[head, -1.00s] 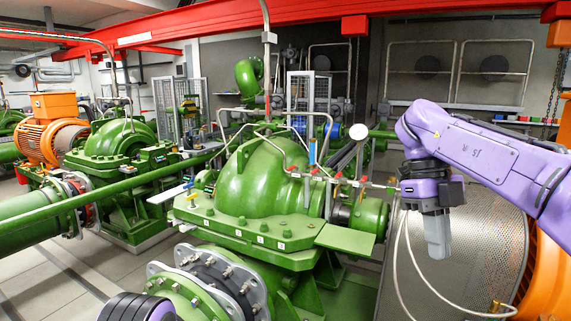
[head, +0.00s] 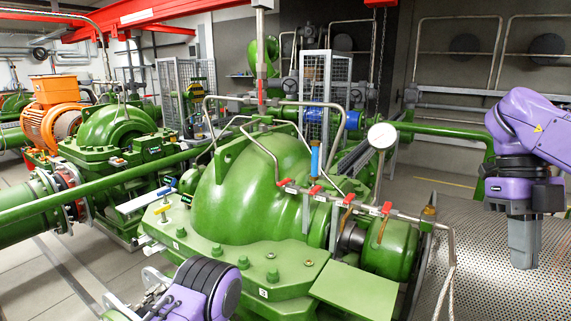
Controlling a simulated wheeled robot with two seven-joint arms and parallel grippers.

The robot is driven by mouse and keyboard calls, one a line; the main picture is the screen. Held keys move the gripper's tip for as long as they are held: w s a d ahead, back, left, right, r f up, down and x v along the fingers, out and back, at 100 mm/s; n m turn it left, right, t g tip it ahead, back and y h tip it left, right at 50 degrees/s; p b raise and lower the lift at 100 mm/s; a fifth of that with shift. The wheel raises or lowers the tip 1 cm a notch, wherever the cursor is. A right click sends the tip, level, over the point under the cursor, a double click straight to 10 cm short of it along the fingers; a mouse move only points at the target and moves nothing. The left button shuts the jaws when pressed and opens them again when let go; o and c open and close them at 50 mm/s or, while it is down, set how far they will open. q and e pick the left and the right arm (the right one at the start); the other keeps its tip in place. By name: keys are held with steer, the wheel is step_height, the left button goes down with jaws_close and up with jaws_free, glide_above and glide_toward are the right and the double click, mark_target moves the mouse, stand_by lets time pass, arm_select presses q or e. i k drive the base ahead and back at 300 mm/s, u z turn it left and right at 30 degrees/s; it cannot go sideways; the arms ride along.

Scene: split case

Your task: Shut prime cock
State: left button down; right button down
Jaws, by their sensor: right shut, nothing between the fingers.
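A large green split-case pump (head: 262,190) fills the middle of the head view. A thin pipe with several red-handled cocks (head: 315,191) runs along its right side. An upright blue handle (head: 315,158) stands behind that pipe. Small blue and yellow handles (head: 162,208) sit at the casing's left edge. I cannot tell which of these is the prime cock. My right gripper (head: 523,262) points down at the far right, shut and empty, apart from the pump and its handles.
A pressure gauge (head: 381,136) stands on a stem behind the thin pipe. A perforated metal guard (head: 490,275) lies under my right gripper. A long green pipe (head: 110,182) crosses the left side. A wire cage (head: 325,95) stands behind the pump.

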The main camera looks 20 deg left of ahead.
mark_target(287, 180)
steer(key=u, duration=0.35)
steer(key=i, duration=0.95)
steer(key=u, duration=0.95)
steer(key=i, duration=0.55)
steer(key=u, duration=0.35)
